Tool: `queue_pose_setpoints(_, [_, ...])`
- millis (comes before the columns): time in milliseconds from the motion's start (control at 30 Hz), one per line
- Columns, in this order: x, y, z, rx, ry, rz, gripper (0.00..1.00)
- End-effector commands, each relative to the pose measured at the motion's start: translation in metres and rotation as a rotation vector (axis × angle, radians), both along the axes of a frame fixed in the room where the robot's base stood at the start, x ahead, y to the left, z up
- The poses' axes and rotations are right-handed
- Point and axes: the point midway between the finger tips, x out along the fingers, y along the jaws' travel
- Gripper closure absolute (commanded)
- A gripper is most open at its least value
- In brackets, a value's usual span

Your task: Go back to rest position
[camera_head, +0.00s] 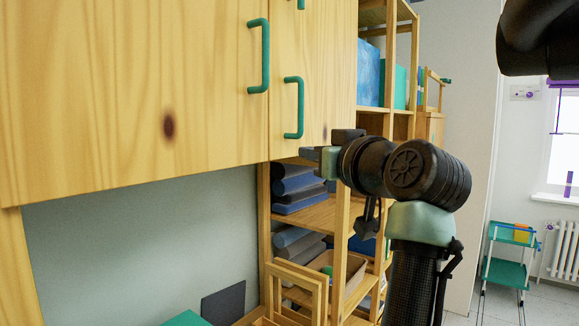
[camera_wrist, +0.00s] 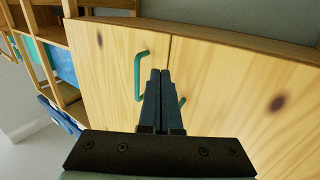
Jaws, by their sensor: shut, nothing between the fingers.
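My gripper (camera_wrist: 160,75) is shut and empty in the wrist view, its two dark fingers lying side by side in front of the wooden cabinet doors (camera_wrist: 235,85). A green handle (camera_wrist: 138,76) shows just left of the fingers, and another is partly hidden behind them. In the head view my gripper (camera_head: 306,154) is small and partly hidden by my wrist, near the lower edge of the wall cabinet (camera_head: 140,90). The green handle above it (camera_head: 294,108) is close by. Both visible doors look shut. I cannot tell the gap between fingertips and door.
An open wooden shelf (camera_head: 345,215) with folded dark cloths stands behind my arm. A wooden box (camera_head: 345,270) sits on it. A green cart (camera_head: 507,270) and a radiator (camera_head: 562,250) stand at the far right, with open floor before them.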

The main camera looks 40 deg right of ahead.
Motion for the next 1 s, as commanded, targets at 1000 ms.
queue_pose_setpoints(1000, [-0.049, 0.281, 0.012, -0.141, -0.549, 0.127, 1.00])
